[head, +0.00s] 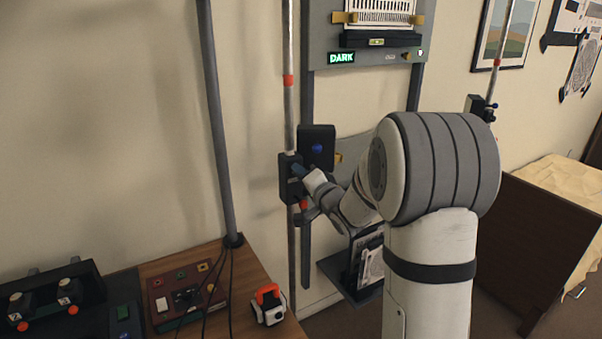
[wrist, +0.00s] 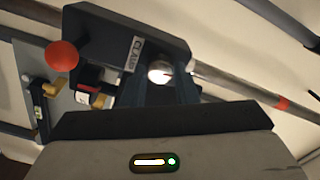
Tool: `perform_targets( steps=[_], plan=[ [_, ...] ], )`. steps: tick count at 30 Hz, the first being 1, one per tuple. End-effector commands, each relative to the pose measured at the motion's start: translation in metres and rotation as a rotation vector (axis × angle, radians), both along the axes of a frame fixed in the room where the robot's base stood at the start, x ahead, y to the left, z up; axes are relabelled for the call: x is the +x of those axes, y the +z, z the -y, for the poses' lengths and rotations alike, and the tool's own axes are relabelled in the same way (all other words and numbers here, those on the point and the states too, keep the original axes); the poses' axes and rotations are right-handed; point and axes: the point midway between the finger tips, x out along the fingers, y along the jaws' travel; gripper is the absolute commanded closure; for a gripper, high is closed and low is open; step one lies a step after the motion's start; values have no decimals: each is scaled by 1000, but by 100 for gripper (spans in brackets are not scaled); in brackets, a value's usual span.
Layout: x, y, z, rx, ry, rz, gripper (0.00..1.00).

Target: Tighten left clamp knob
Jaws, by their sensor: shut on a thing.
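The left clamp (head: 288,180) is a dark block on the left upright pole. It fills the upper middle of the wrist view as a dark body (wrist: 105,32) with a white CLAMP label. My gripper (head: 300,171) reaches it from the right in the head view. In the wrist view my gripper (wrist: 170,88) is shut on the clamp knob, its two dark blue-grey fingers against the clamp's face. The knob is mostly hidden by the fingers. A bright round piece (wrist: 160,72) shows between them; I cannot tell whether it belongs to the knob.
The metal pole (head: 289,110) carries red bands. A dark box (head: 318,146) with a blue dot sits just right of the clamp. A red ball (wrist: 62,55) is beside the clamp. A wooden bench (head: 245,268) with a red control box (head: 187,290) stands lower left.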

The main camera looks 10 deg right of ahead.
Motion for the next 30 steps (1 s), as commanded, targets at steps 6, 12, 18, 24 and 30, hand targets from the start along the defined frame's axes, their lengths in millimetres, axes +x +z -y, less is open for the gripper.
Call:
perform_targets(
  steps=[6,12,18,24,30],
  plan=[
    [0,0,0,121,0,-42,96],
    [0,0,0,186,0,-62,96],
    [0,0,-1,212,0,-70,96],
    [0,-1,-1,215,0,-71,96],
    [0,-1,-1,215,0,-71,72]
  ],
)
